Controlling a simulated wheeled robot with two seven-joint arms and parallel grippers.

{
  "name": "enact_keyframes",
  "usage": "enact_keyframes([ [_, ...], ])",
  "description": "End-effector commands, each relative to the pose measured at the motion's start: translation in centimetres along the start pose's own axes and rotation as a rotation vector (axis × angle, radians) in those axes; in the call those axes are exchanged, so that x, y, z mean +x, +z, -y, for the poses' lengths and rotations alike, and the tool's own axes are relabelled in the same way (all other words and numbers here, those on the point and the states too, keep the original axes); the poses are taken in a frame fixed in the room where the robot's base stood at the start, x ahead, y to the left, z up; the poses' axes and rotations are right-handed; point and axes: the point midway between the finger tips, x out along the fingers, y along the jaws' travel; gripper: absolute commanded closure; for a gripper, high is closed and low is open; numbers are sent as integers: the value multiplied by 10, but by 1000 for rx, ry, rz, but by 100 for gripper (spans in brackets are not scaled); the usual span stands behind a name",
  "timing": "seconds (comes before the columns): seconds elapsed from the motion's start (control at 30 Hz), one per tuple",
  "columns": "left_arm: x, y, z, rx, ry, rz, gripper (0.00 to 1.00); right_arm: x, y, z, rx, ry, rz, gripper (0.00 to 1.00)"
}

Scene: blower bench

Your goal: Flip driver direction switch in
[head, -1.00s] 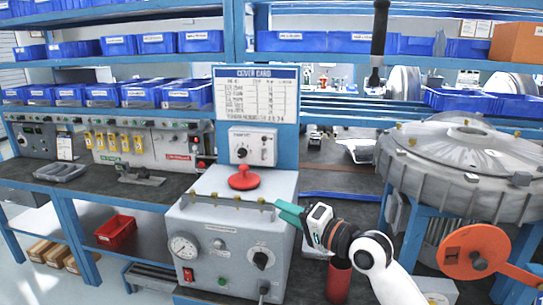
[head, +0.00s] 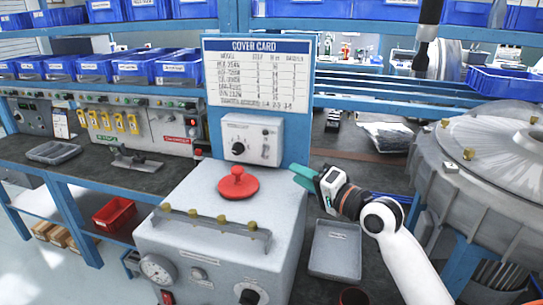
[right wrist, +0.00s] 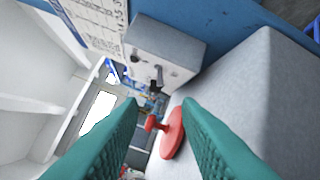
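A pale grey control box (head: 250,128) is mounted on the blue post under the cover card. It has a black knob (head: 238,148) and a small switch (head: 265,141) to the right; the switch's position is too small to tell. The box also shows in the right wrist view (right wrist: 172,45), with a small lever (right wrist: 158,75). A black driver (head: 428,35) hangs at the upper right. My right gripper (head: 297,174), with green fingers, is below and right of the control box, apart from it. In the right wrist view its fingers (right wrist: 159,103) are open and empty. My left gripper is out of view.
A grey test unit (head: 215,225) with a red round knob (head: 238,183) and a front handle bar stands below the control box. A grey tray (head: 336,250) lies to its right. A large round metal housing (head: 480,190) stands at the right. The cover card (head: 256,72) hangs above.

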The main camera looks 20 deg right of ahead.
Motion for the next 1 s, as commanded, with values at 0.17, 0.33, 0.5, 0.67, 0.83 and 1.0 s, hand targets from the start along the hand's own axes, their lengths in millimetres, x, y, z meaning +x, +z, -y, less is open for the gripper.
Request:
enact_keyframes([
  [0.17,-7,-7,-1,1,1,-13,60,35,1,-3,3,2,-1,69],
  [0.33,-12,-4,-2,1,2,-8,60,69,0,-2,3,1,-1,69],
  [0.5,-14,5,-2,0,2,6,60,93,0,-1,2,0,-1,69],
  [0.67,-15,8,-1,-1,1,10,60,104,-1,-1,0,-1,-1,69],
  [0.83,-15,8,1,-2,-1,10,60,106,-1,0,0,-1,-1,69],
  [1.0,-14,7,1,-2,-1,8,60,106,-1,0,0,-1,-1,76],
])
